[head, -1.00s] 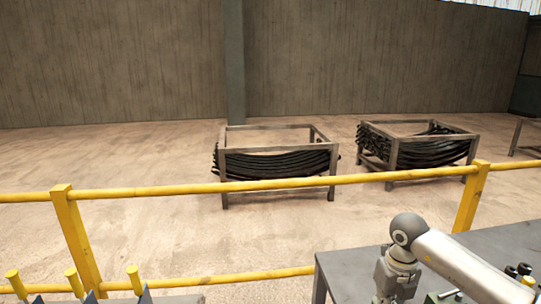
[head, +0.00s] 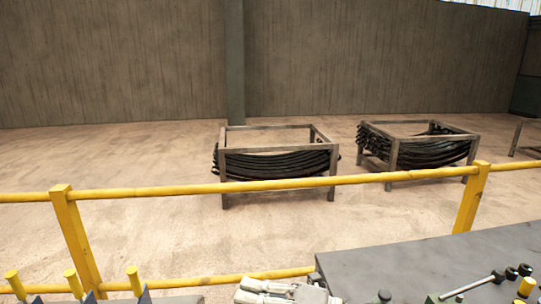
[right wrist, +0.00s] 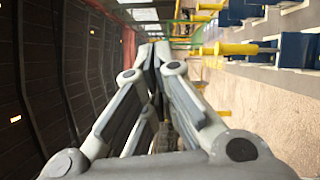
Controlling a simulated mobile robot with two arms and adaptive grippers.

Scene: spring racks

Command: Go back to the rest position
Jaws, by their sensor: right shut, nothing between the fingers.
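My right gripper (head: 250,291) is at the bottom edge of the head view, left of the grey table's near corner, its fingers pointing left. Only its upper part shows there. In the right wrist view its two fingers (right wrist: 151,57) come together at the tips, shut, with nothing held. My left gripper is not in the head view.
A grey table (head: 420,255) at lower right carries a rod (head: 472,287) and small knobs and parts. A yellow railing (head: 400,178) crosses the view. Beyond it stand two spring racks (head: 333,180) (head: 393,155) on open floor. Yellow-topped posts (head: 72,280) rise at lower left.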

